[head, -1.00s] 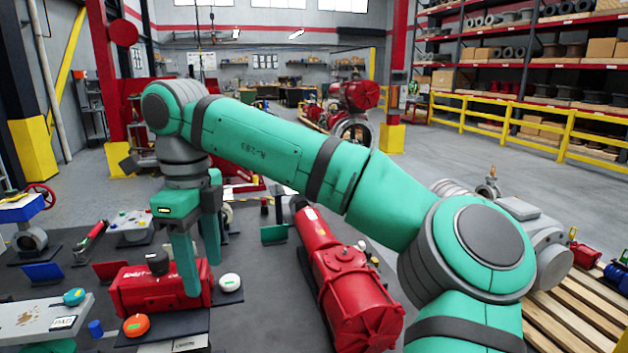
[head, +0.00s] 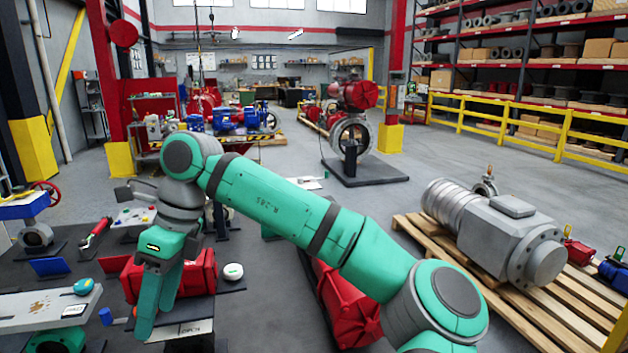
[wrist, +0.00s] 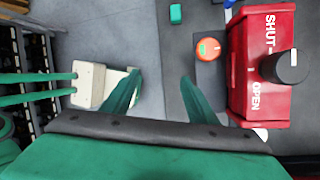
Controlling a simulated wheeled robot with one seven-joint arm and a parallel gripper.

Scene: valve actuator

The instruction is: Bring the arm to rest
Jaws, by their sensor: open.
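My gripper (head: 158,308) hangs at the lower left of the head view, fingers pointing down, open with nothing between them. My teal arm (head: 280,210) reaches from the lower right to it. In the wrist view the two fingers of my gripper (wrist: 160,92) stand apart over bare grey surface. The red box (head: 199,274) is behind and right of the fingers in the head view, partly hidden by them. It also shows in the wrist view (wrist: 240,75), right of the fingers, with SHUT and OPEN lettering and a black knob (wrist: 287,66).
An orange button (wrist: 208,48) sits beside the red box. A white round piece (head: 233,271) is to its right. A long red cylinder (head: 345,305) lies under my arm. A grey actuator (head: 510,235) rests on a wooden pallet at right. The middle floor is open.

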